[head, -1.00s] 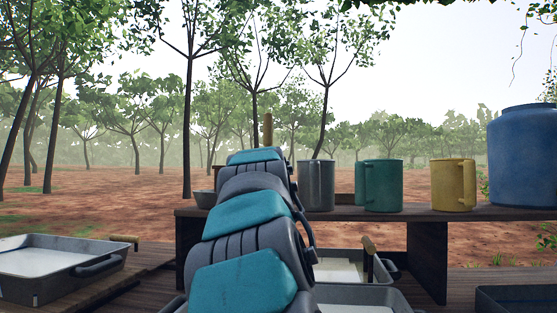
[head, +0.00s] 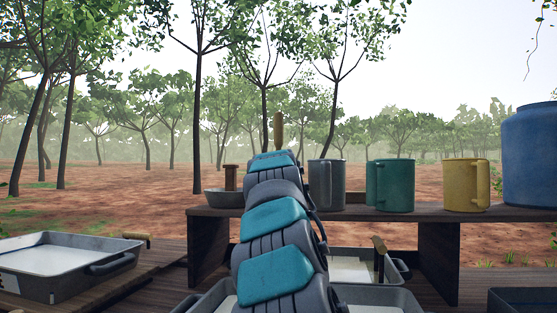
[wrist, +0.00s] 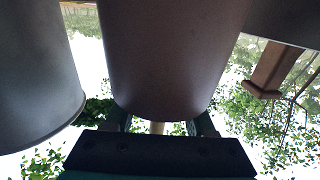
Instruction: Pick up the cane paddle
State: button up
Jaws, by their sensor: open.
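An upright wooden stick (head: 278,130), which I take for the cane paddle, rises behind the top of my arm in the head view. Its lower part is hidden. The wrist view looks upside down. There, the two fingers of my gripper (wrist: 160,124) stand apart at the bottom, and a pale stick (wrist: 157,128) shows between them. The gap looks open, and I cannot tell whether the fingers touch the stick. A dark cylindrical container (wrist: 170,55) fills the middle just beyond the fingers and hides the rest of the stick. My arm hides the gripper in the head view.
On the shelf (head: 350,215) stand a grey mug (head: 326,185), a green mug (head: 395,185), a yellow mug (head: 465,185) and a blue barrel (head: 530,155). A bowl (head: 222,199) with a short wooden post (head: 231,178) is left of my arm. Trays (head: 70,262) lie lower down.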

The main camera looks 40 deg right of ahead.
grip_shut()
dwell(0.3)
dwell(0.3)
